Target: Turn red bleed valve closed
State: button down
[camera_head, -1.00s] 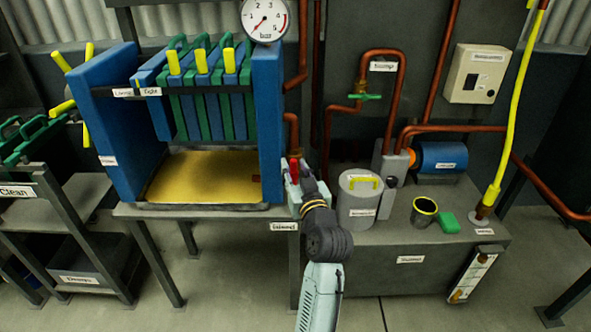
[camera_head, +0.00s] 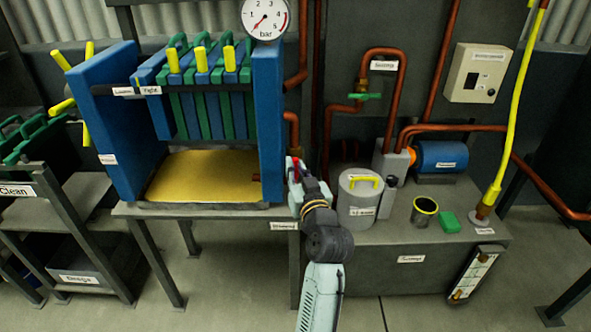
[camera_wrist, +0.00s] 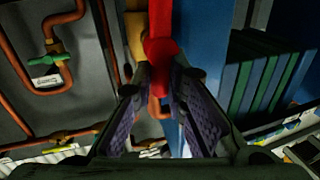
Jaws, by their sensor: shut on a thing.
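The red bleed valve handle (camera_wrist: 162,48) runs up from between my fingertips in the wrist view, with a brass-coloured part behind it on the left. In the head view only a small bit of red (camera_head: 296,164) shows, at the right side of the blue end plate. My gripper (camera_wrist: 163,80) is shut on the end of the red handle, with one dark finger pad on each side. In the head view my gripper (camera_head: 297,178) and wrist hide most of the valve.
The filter press with blue and green plates (camera_head: 210,95) stands left of my gripper. A grey lidded pot (camera_head: 358,208) stands close on the right. A copper pipe with a green valve handle (camera_head: 364,96) is behind. A pressure gauge (camera_head: 264,18) hangs above.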

jog(key=m, duration=0.3)
jog(key=d+m+t+h, duration=0.1)
jog(key=m, duration=0.2)
jog(key=f+m+t, duration=0.1)
jog(key=m, duration=0.3)
jog(key=shift+d+f+h+b, duration=0.1)
jog(key=shift+d+h+b, duration=0.2)
jog(key=shift+d, duration=0.05)
jog(key=m+h+p, duration=0.1)
jog(key=m+p, duration=0.1)
jog(key=m, duration=0.1)
jog(key=f+m+t+h+p, duration=0.1)
jog(key=m+p, duration=0.2)
jog(key=m+h+p, duration=0.1)
jog(key=m+p, duration=0.2)
jog(key=m, duration=0.1)
jog(key=shift+d+f, duration=0.15)
jog(key=shift+f, duration=0.2)
jog(key=shift+f+p, duration=0.1)
jog(key=shift+p, duration=0.2)
jog(key=c, duration=1.6)
grip_release()
jog(key=shift+o, duration=0.2)
